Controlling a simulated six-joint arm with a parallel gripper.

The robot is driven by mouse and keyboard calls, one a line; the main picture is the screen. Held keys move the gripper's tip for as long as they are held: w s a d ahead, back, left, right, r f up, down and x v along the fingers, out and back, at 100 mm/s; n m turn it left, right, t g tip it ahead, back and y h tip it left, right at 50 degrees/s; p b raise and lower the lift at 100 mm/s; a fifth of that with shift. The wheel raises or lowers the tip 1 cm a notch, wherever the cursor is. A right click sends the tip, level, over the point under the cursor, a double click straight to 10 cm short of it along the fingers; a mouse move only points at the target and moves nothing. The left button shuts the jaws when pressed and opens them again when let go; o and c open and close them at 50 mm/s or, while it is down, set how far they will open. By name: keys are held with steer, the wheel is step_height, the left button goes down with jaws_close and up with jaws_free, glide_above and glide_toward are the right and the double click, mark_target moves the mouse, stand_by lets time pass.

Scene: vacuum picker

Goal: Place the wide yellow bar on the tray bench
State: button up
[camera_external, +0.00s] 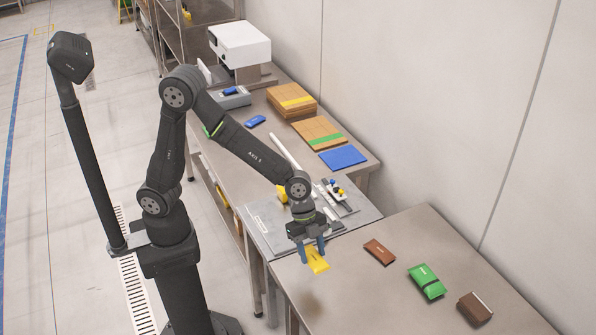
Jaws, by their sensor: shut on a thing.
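My gripper (313,248) is at the end of my arm, pointing down over the left part of the near bench (375,300). It is shut on a yellow bar (318,262), whose near end sticks out below the fingers. The bar seems held a little above the surface, with a soft shadow below it. The rest of the bar is hidden by the fingers. A grey flat tray or plate (262,228) lies just behind my gripper at the end of the far bench. I cannot tell from this view which surface is the tray bench.
A brown packet (379,252), a green packet (427,282) and a brown box (475,308) lie on the near bench to the right. Small parts (338,195) stand on the plate. A blue pad (343,158) and cardboard stacks (292,100) lie farther back.

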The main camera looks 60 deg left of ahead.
steer(key=w+a+f+m, duration=0.1)
steer(key=w+a, duration=0.4)
steer(key=a, duration=0.3)
steer(key=w+a, duration=0.4)
steer(key=a, duration=0.4)
steer(key=m+g, duration=0.2)
steer(key=m, duration=0.2)
glide_above(238, 166)
steer(key=f, duration=0.5)
steer(key=a+f, duration=0.1)
steer(key=f, duration=0.1)
steer(key=shift+w+f, duration=0.15)
steer(key=shift+w, duration=0.15)
steer(key=shift+a+f, duration=0.25)
steer(key=shift+f, duration=0.1)
steer(key=shift+f+y, duration=0.3)
steer(key=shift+f, duration=1.5)
